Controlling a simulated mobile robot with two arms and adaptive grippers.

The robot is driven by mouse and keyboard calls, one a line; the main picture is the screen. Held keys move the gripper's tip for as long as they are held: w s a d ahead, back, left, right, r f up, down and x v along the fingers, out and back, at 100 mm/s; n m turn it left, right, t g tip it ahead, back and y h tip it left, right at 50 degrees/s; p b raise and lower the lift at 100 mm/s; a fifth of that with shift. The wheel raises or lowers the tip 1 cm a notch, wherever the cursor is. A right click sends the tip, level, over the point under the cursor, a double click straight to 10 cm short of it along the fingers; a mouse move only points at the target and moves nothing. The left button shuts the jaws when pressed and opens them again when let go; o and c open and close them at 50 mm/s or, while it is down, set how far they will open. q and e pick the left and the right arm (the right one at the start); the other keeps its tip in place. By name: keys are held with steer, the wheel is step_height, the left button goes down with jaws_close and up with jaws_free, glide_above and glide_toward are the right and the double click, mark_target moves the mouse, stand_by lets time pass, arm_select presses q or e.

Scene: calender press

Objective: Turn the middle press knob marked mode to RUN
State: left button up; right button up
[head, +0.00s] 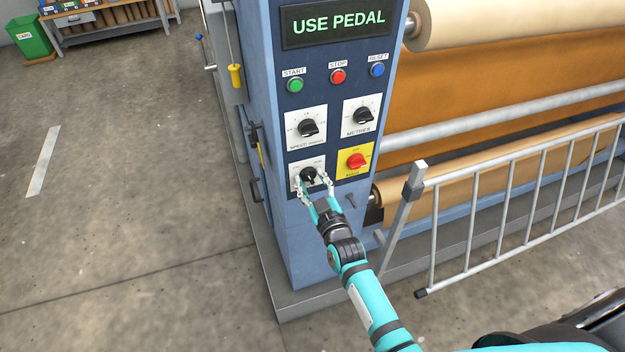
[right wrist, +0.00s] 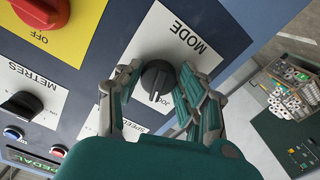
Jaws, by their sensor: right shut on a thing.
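The mode knob (head: 308,174) is a black knob on a white plate at the lower left of the blue press panel. In the right wrist view the knob (right wrist: 157,76) sits under the printed word MODE, which appears rotated. Its white pointer line faces down in that view, close to a partly covered word that seems to read JOG. I cannot read a RUN mark. My right gripper (head: 313,178) is shut on the knob, one finger on each side. The gripper (right wrist: 160,92) covers part of the plate. My left gripper is not in view.
Above are the speed knob (head: 308,128), the metres knob (head: 362,116) and start, stop and reset buttons. A red knob on a yellow plate (head: 343,168) is close at right. A display (head: 337,22) reads USE PEDAL. A grey rail barrier (head: 470,222) stands right of my arm.

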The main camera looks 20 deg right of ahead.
steer(key=m, duration=0.6)
steer(key=shift+a+m, duration=0.2)
steer(key=shift+m, duration=0.1)
steer(key=m, duration=0.6)
steer(key=shift+a, duration=0.1)
steer(key=shift+m, duration=0.3)
steer(key=o, duration=1.1)
steer(key=s, duration=1.2)
steer(key=shift+d, duration=0.2)
